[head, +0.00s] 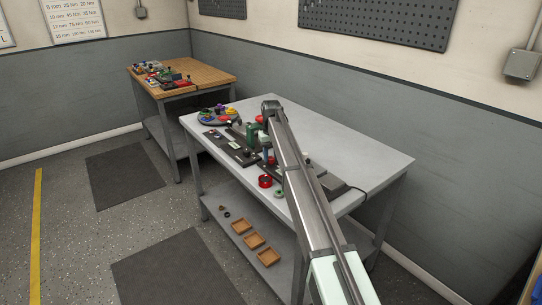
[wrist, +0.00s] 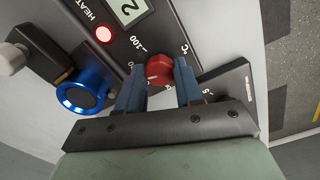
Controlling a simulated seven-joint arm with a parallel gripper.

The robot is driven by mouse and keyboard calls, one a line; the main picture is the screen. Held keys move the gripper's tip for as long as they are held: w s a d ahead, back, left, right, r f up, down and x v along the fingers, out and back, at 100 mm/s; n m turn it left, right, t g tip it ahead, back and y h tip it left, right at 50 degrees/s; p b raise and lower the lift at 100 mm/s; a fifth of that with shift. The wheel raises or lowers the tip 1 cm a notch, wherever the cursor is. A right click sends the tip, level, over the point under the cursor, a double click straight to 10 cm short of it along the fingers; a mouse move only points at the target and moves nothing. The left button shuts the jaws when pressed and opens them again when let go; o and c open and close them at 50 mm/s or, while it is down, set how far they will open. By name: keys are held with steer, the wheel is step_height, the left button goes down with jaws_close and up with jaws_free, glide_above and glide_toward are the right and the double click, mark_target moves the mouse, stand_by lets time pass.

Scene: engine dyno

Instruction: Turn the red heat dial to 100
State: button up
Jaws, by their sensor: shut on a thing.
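The red heat dial (wrist: 159,69) sits on a dark panel (wrist: 205,38) in the wrist view. The blue fingers of my gripper (wrist: 160,85) stand on either side of the dial and are closed on it. The printed "100" mark lies just up and left of the dial, and "°C" lies up and right. I cannot make out a pointer on the dial. A display (wrist: 130,9) above shows a digit that looks like 2, with the rest cut off. In the head view my arm reaches over the grey bench (head: 350,150) and hides much of this spot.
A lit red lamp (wrist: 103,34) and a blue ringed part (wrist: 82,96) are left of the dial. The bench's right side is mostly clear.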

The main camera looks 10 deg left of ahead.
mark_target(271, 157)
steer(key=m, duration=1.2)
stand_by(0.7)
steer(key=o, duration=1)
steer(key=shift+o, duration=0.2)
steer(key=shift+r, duration=0.1)
step_height(271, 157, up, 14)
steer(key=shift+f, duration=0.2)
